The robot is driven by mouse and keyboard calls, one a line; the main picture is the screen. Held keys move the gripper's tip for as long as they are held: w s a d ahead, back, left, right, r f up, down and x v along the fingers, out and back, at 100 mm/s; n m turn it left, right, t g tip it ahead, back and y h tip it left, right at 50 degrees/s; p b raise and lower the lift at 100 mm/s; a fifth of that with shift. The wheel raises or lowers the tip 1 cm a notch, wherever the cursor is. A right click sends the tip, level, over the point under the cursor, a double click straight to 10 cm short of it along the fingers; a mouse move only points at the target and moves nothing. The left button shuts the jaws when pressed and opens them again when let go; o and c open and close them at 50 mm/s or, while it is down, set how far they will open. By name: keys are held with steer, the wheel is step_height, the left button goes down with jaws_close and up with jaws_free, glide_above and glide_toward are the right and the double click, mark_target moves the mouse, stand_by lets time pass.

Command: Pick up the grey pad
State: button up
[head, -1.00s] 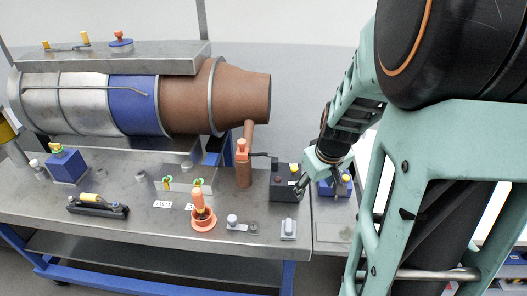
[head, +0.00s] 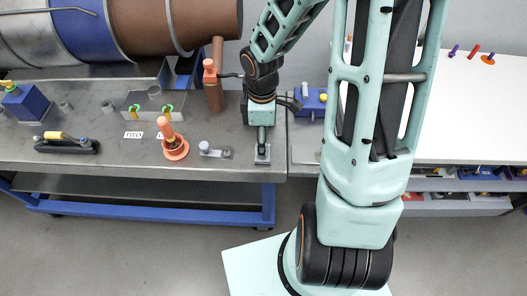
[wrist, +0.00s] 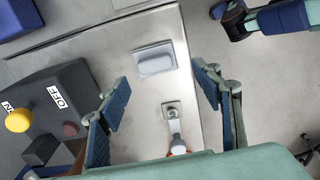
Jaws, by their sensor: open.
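The grey pad (wrist: 154,60) is a small rounded block on a flat metal plate near the bench edge. In the wrist view it lies just beyond the tips of my gripper (wrist: 161,77), roughly between the two fingers. My gripper is open and empty, with blue-lined fingers wide apart. In the head view my gripper (head: 263,140) points down over the pad's plate (head: 262,157) at the bench's front right corner. My gripper hides most of the pad there. I cannot tell the exact height between them.
A dark control box (wrist: 50,115) with an OFF label and yellow button stands left of my gripper in the wrist view. A small knob on a plate (head: 213,151) sits left of the pad. An orange-handled tool (head: 170,140) stands farther left on the metal bench (head: 100,160).

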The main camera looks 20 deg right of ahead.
mark_target(267, 161)
steer(key=shift+w+d+f+b, duration=0.1)
steer(key=shift+w+f+b, duration=0.1)
steer(key=shift+f, duration=1.45)
steer(key=shift+w+d+f+b, duration=0.1)
steer(key=shift+w+f+b, duration=0.1)
steer(key=shift+f, duration=1.45)
steer(key=shift+c, duration=0.2)
steer(key=c, duration=1.2)
steer(key=shift+r, duration=0.1)
